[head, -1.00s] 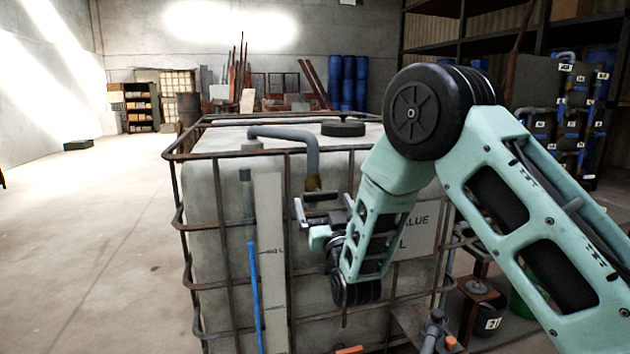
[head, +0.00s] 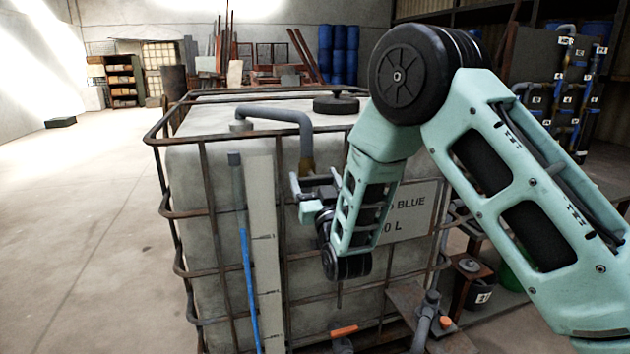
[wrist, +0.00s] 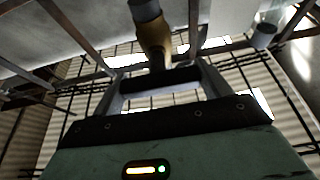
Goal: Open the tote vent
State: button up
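The tote (head: 205,225) is a pale tank in a rusty cage. A grey elbow pipe (head: 270,112) on its top bends down the front to a brass-coloured fitting (head: 307,168), which looks like the vent. In the wrist view the brass fitting (wrist: 154,45) stands upright just beyond my gripper (wrist: 162,85). A dark crossbar (wrist: 160,80) under it lies between my two fingers and nearly spans the gap. Whether they touch it is unclear. In the head view my gripper (head: 315,186) is just below the fitting, fingers spread; the arm hides part of the front.
A black lid (head: 336,104) sits on the tote's top. Cage bars (head: 215,212) surround the work area, and a blue-marked gauge strip (head: 250,280) runs down the front. Pipework with an orange handle (head: 344,330) is low in front.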

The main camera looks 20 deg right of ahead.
jog(key=shift+n+b, duration=0.3)
jog(key=shift+n, duration=0.1)
jog(key=n+y+b, duration=0.1)
jog(key=n, duration=0.1)
jog(key=n+y+b, duration=0.2)
jog(key=n, duration=0.1)
jog(key=shift+f, duration=0.15)
jog(key=n+g+y+b, duration=0.1)
jog(key=n, duration=0.2)
jog(key=n+y+b, duration=0.1)
jog(key=n+b, duration=0.1)
jog(key=n, duration=0.1)
jog(key=shift+g+y, duration=0.4)
jog(key=n+g+b, duration=0.1)
jog(key=n, duration=0.2)
jog(key=n+g+y+b, duration=0.1)
jog(key=n, duration=0.2)
jog(key=shift+n, duration=0.3)
jog(key=shift+a+n+g+b, duration=0.15)
jog(key=shift+n+g, duration=0.35)
jog(key=shift+n, duration=0.5)
jog(key=shift+d+n+g+b, duration=0.1)
jog(key=shift+n+g+b, duration=0.3)
jog(key=shift+n, duration=0.6)
jog(key=o, duration=1)
